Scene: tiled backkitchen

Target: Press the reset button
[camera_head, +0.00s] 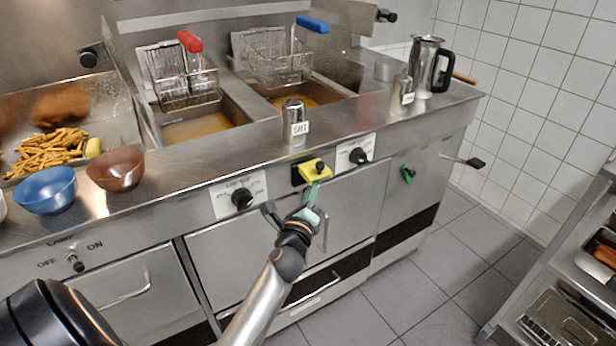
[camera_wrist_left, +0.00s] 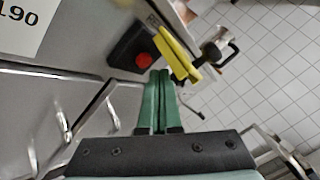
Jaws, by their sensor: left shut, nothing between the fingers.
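The reset button (camera_wrist_left: 144,61) is red and round on a black box in the left wrist view. The box (camera_head: 297,175) is on the fryer's front panel between two dials; the red button is hidden in the head view. A yellow flap (camera_head: 316,170) stands out from the box, and in the left wrist view the flap (camera_wrist_left: 178,54) is beside the uncovered button. My left gripper (camera_head: 314,186) has its green fingers shut together, empty. The fingertips (camera_wrist_left: 160,72) appear close to the button and flap; I cannot tell whether they touch. My right gripper is not in view.
Dials (camera_head: 242,198) and (camera_head: 357,155) flank the box. Door handles stick out below. On the counter stand a salt shaker (camera_head: 295,122), a metal jug (camera_head: 426,66), a blue bowl (camera_head: 45,190) and a brown bowl (camera_head: 116,170). A shelf rack (camera_head: 560,245) is at right; floor between is clear.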

